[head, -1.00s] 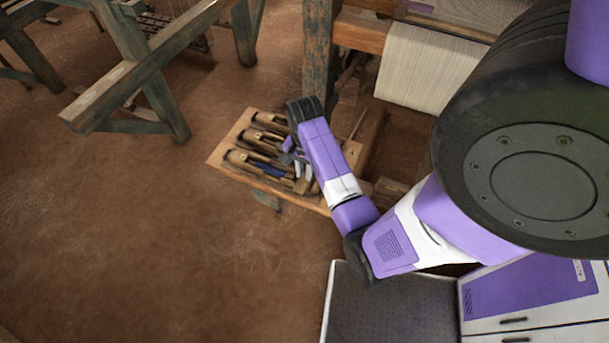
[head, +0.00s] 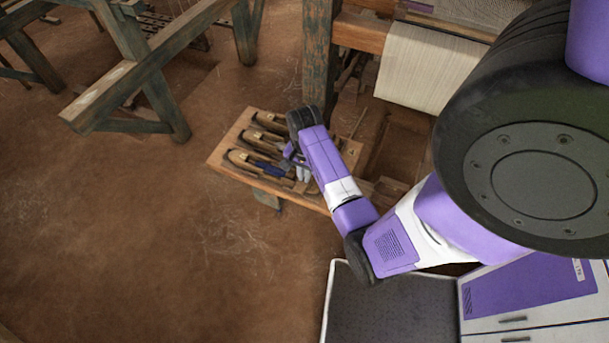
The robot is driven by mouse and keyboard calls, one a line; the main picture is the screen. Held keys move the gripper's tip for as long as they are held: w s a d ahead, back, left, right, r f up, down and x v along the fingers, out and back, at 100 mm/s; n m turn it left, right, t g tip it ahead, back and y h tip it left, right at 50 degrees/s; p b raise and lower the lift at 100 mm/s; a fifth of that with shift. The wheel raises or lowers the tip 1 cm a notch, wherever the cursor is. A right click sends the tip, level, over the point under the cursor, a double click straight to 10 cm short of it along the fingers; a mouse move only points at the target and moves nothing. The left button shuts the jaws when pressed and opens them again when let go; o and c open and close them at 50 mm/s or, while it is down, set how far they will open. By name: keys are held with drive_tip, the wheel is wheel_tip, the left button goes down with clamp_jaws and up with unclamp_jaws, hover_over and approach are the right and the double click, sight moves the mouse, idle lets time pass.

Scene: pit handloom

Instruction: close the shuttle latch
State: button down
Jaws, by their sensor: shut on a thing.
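Several dark wooden shuttles lie side by side on a small wooden board (head: 222,163). The front shuttle (head: 240,158) has a blue part (head: 268,169) toward its right end. My gripper (head: 299,170) is at the right end of the shuttles, low over the board, pointing down. Its pale fingertips look close together and shut on a small part there, which fits the shuttle latch. The latch itself is too small and too hidden by my wrist to make out, so its position cannot be told.
A worn wooden post (head: 318,50) stands just behind the board. The loom with its pale cloth (head: 425,65) is at the back right, above an open pit (head: 400,150). A timber frame (head: 130,70) stands at the upper left. The earth floor (head: 130,240) at left is clear.

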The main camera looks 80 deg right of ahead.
drive_tip(key=shift+r+m, duration=0.15)
drive_tip(key=shift+m, duration=0.15)
drive_tip(key=m+p, duration=0.2)
drive_tip(key=shift+m, duration=0.4)
drive_tip(key=m+p, duration=0.1)
drive_tip(key=m, duration=0.9)
drive_tip(key=shift+m, duration=2.2)
drive_tip(key=c, duration=1.8)
unclamp_jaws()
